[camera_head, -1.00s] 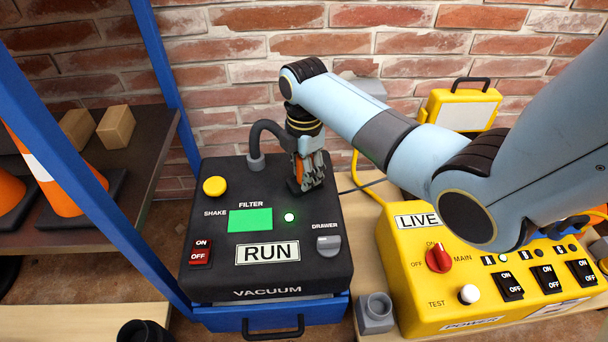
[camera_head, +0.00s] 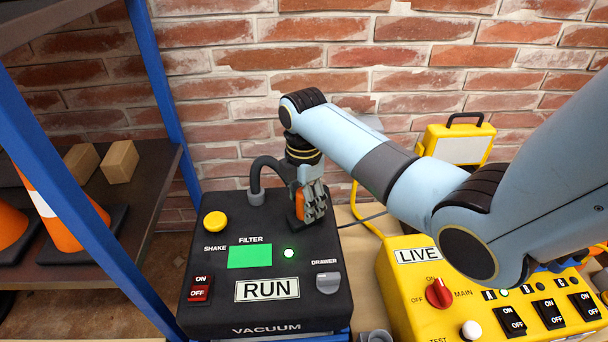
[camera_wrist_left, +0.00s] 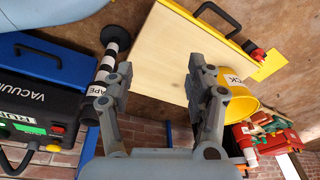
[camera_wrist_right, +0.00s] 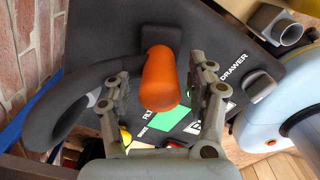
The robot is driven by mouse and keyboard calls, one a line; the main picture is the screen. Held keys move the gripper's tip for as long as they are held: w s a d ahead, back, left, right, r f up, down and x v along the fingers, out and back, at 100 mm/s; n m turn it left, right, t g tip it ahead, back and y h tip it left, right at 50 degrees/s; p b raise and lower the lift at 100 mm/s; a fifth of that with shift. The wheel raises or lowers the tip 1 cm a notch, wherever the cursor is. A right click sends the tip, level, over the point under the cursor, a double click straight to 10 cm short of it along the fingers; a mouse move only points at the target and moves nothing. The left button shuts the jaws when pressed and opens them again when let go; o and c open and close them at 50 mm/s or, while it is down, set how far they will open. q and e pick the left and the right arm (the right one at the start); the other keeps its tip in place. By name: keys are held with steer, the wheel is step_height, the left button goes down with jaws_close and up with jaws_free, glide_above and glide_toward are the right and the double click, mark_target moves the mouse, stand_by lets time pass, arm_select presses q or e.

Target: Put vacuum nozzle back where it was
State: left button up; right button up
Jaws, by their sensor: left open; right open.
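The vacuum nozzle shows as an orange rounded piece (camera_wrist_right: 159,78) at the top right of the black vacuum unit (camera_head: 262,305), beside its dark hose (camera_head: 262,170). My right gripper (camera_head: 312,200) reaches down over it. In the right wrist view the fingers (camera_wrist_right: 160,88) stand open on either side of the orange piece, with gaps to both. The lower end of the nozzle is hidden, so I cannot tell how it sits on the unit. My left gripper (camera_wrist_left: 158,88) is open and empty, and is outside the head view.
A yellow power box (camera_head: 415,290) stands right of the vacuum. A blue-framed shelf (camera_head: 160,90) with orange cones (camera_head: 60,205) is at the left, and a brick wall (camera_head: 350,50) behind. A grey socket piece (camera_wrist_right: 275,25) lies near the unit. The left wrist view shows a wooden board (camera_wrist_left: 165,50).

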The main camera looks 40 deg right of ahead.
step_height(320, 180, up, 8)
steer(key=p, duration=0.3)
steer(key=shift+w, duration=0.15)
steer(key=shift+r+p, duration=0.65)
steer(key=shift+r, duration=0.45)
arm_select(q)
steer(key=s+a+f+g, duration=0.1)
steer(key=s+a+f, duration=0.1)
steer(key=s+f, duration=0.3)
step_height(320, 180, down, 3)
steer(key=shift+s+a+f+g, duration=0.1)
steer(key=shift+s+a+g, duration=0.05)
steer(key=shift+a+g, duration=0.2)
arm_select(e)
steer(key=s+f+m, duration=0.5)
steer(key=s, duration=0.6)
steer(key=s+f+m, duration=0.6)
steer(key=s, duration=0.6)
steer(key=s+f+m, duration=0.5)
steer(key=s+m, duration=0.1)
steer(key=s, duration=0.5)
steer(key=shift+s+a+f+h, duration=0.2)
steer(key=shift+s+a+h, duration=0.1)
steer(key=shift+h, duration=0.1)
arm_select(q)
steer(key=shift+s+a+y, duration=0.1)
steer(key=shift+y, duration=0.2)
